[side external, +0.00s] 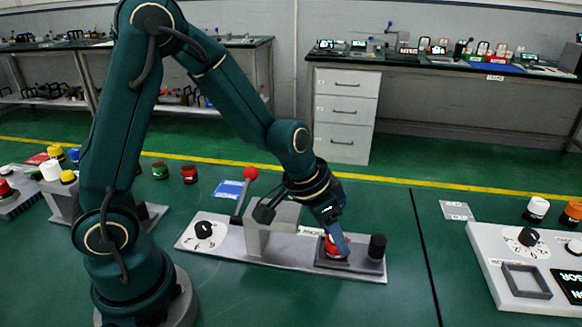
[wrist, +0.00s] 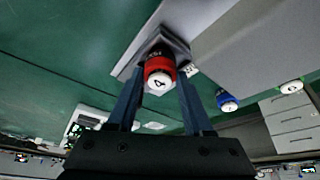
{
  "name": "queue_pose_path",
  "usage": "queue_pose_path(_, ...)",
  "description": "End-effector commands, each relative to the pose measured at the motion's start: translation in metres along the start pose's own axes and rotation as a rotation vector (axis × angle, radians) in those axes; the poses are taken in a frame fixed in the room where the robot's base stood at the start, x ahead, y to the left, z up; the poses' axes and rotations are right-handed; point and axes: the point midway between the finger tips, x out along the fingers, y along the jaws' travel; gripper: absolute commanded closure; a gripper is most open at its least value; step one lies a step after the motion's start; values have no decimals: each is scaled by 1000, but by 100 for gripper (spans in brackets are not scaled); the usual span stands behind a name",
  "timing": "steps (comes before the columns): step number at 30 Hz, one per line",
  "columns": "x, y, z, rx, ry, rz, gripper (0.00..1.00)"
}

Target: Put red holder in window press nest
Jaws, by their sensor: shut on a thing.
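The red holder (side external: 331,246), a short cylinder with red and black bands, is low over the dark square nest (side external: 346,266) on the right part of the grey press base. My gripper (side external: 336,238) reaches down around it, with a blue finger partly hiding it. In the wrist view, my gripper (wrist: 156,95) has a finger on each side of the red holder (wrist: 160,68), whose white face marked 4 points to the camera. The grey square nest (wrist: 136,56) shows behind it. I cannot tell whether the holder is fully seated in the nest.
The press frame and red-ball lever (side external: 250,174) stand just left of my gripper. A black knob (side external: 377,246) stands close on the right. A dial (side external: 204,231) is at the base's left end. Red (side external: 189,174) and green (side external: 160,171) holders stand behind on the green table.

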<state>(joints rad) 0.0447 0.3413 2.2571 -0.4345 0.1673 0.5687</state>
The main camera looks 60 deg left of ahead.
Motion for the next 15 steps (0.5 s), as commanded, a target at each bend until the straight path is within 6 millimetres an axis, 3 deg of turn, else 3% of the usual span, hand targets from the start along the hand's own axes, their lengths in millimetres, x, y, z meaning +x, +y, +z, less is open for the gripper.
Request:
queue_pose_path(6, 4, 0, 2, 0, 0, -1, 100)
queue_pose_path(7, 4, 0, 1, 0, 1, -1, 37)
queue_pose_path(9, 4, 0, 1, 0, 1, -1, 14)
queue_pose_path(15, 3, 0, 1, 0, 1, -1, 14)
